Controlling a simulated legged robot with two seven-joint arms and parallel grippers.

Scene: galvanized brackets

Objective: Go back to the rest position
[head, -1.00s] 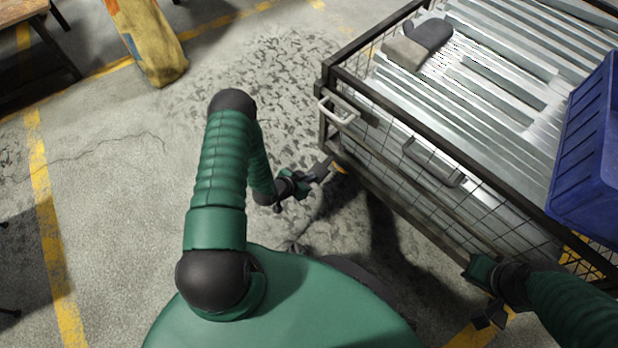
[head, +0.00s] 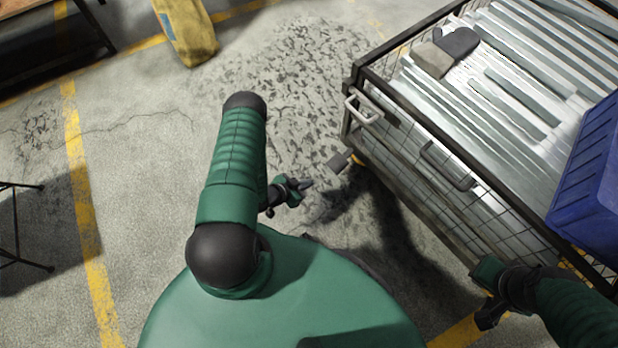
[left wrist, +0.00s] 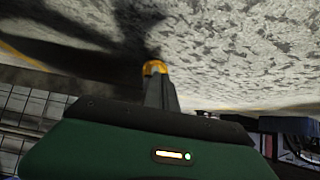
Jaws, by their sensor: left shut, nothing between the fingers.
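My left gripper (head: 304,184) hangs low over the concrete floor, left of the wire cage and apart from it. Its fingers are shut with nothing between them. In the left wrist view the closed fingers (left wrist: 158,92) point at the floor, with a yellow piece at their end. My right gripper (head: 486,314) is at the lower right, close to the cage's near side. Its fingers are small and dark, so I cannot tell whether they are open.
The wire cage (head: 408,122) at right holds long galvanized metal pieces (head: 510,75) and a grey-brown glove or mitt (head: 433,60). A blue crate (head: 590,190) is at its right. A yellow sack-like object (head: 188,30) stands at back left.

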